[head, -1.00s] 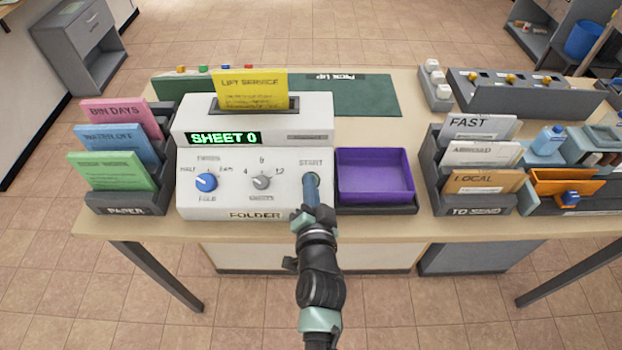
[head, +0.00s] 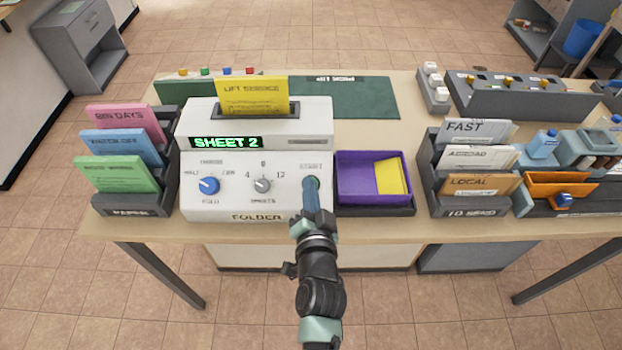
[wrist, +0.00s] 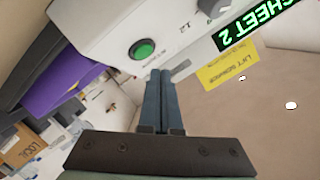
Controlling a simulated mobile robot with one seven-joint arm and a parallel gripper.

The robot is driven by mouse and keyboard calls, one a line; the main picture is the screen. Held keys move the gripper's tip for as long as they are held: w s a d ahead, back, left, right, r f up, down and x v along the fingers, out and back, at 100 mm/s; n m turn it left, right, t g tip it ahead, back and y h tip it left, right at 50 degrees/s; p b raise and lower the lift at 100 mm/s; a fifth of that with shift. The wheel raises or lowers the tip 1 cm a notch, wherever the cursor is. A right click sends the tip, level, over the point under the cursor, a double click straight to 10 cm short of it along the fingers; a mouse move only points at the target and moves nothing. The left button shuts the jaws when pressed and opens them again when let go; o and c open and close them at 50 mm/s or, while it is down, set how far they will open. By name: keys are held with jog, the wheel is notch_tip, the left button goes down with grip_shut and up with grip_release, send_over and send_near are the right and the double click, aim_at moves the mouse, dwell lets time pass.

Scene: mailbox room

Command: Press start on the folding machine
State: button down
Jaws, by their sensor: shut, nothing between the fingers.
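The white folding machine (head: 228,203) stands on the table with its display (head: 226,142) lit "SHEET 2". Its round green START button (head: 315,183) is partly hidden by my fingers in the head view; the whole button (wrist: 143,49) shows in the wrist view. My gripper (head: 311,186) is shut and empty, its fingertips just in front of the button; the wrist view shows the tips (wrist: 160,74) a little apart from it. The yellow "LIFT SERVICE" paper (head: 252,97) stands in the top feed slot. A yellow folded sheet (head: 391,176) lies in the purple tray (head: 345,190).
The blue FOLD knob (head: 208,186) and grey SHEETS knob (head: 262,185) sit left of the button. A paper rack (head: 130,211) stands at the left, a "TO SEND" rack (head: 470,211) at the right. A green mat (head: 350,95) lies behind.

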jog(key=s+r+p, duration=0.2)
jog(key=r, duration=0.1)
dwell(0.8)
notch_tip(320, 180, up, 34)
jog(key=w+a+n+t+y, duration=0.1)
jog(key=w+n+t, duration=0.2)
jog(key=n+t, duration=0.25)
jog(key=s+r+n+t+h, duration=0.1)
jog(key=s+r+t, duration=0.2)
jog(key=s+r, duration=0.4)
jog(key=s+d+r+n+t+h, duration=0.1)
jog(key=s+r+t, duration=0.2)
jog(key=s+r, duration=0.5)
notch_tip(320, 180, up, 9)
jog(key=shift+s+f, duration=0.2)
jog(key=shift+s, duration=0.1)
